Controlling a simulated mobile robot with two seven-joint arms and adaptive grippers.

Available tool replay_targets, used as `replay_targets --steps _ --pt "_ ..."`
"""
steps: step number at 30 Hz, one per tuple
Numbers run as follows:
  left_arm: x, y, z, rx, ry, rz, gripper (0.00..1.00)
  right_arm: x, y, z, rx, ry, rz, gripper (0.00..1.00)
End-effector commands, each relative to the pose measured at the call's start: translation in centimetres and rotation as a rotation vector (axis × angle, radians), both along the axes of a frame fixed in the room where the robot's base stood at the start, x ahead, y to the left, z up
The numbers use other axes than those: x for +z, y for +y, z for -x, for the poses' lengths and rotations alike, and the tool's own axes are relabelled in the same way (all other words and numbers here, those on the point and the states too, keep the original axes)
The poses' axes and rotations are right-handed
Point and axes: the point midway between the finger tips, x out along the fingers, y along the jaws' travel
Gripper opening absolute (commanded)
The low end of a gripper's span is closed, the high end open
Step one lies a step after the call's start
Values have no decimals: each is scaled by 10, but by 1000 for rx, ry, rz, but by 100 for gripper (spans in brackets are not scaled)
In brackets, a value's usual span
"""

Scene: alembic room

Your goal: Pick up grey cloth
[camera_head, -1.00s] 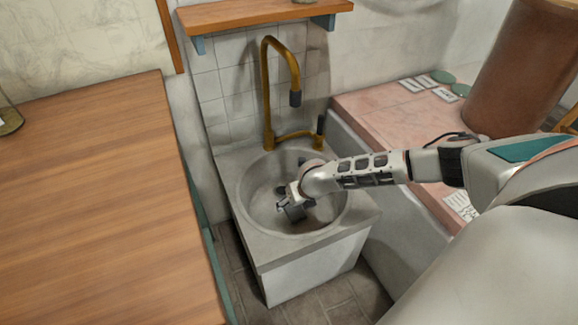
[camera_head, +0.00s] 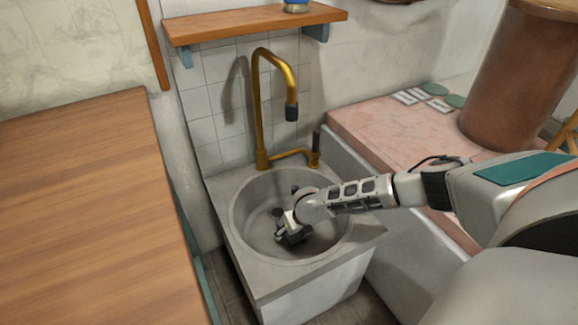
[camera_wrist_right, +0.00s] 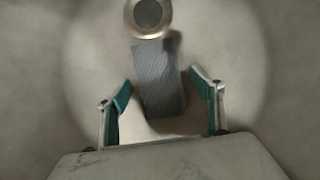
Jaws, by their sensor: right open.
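The grey cloth (camera_wrist_right: 158,75) shows in the right wrist view as a flat, finely striped rectangle on the basin floor, just below the round drain (camera_wrist_right: 148,13). My right gripper (camera_wrist_right: 162,92) is open, with one teal-padded finger on each side of the cloth's lower part. Whether the fingers touch the basin floor or the cloth I cannot tell. In the head view my right gripper (camera_head: 285,236) is down inside the sink basin (camera_head: 252,235). The cloth is mostly hidden by the gripper there. My left gripper is not in view.
A gold faucet (camera_head: 262,110) stands behind the basin, below a wooden shelf (camera_head: 250,22). A wooden counter (camera_head: 90,220) lies at the left. A pink ledge (camera_head: 400,135) with a brown cylinder (camera_head: 515,75) lies at the right. The basin rim surrounds my gripper.

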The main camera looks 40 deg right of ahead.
Motion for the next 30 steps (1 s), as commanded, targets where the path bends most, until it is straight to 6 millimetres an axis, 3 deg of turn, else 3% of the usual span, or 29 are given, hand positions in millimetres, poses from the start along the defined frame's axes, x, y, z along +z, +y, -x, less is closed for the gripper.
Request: replay_targets --steps 2,6,7,16,20,26,30 --pt "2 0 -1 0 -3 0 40 4 0 -2 -1 -5 0 67" --pt "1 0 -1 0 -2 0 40 4 0 -2 -1 -4 0 30" --pt "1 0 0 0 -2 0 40 3 0 -2 -1 -4 0 27" --pt "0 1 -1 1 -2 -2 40 4 0 -1 0 -3 0 23" --pt "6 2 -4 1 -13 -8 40 14 0 -3 -1 -7 0 23" --pt "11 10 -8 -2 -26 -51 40 61 -1 -8 0 -20 0 23" --pt "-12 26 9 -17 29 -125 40 103 0 -10 0 -25 0 23"
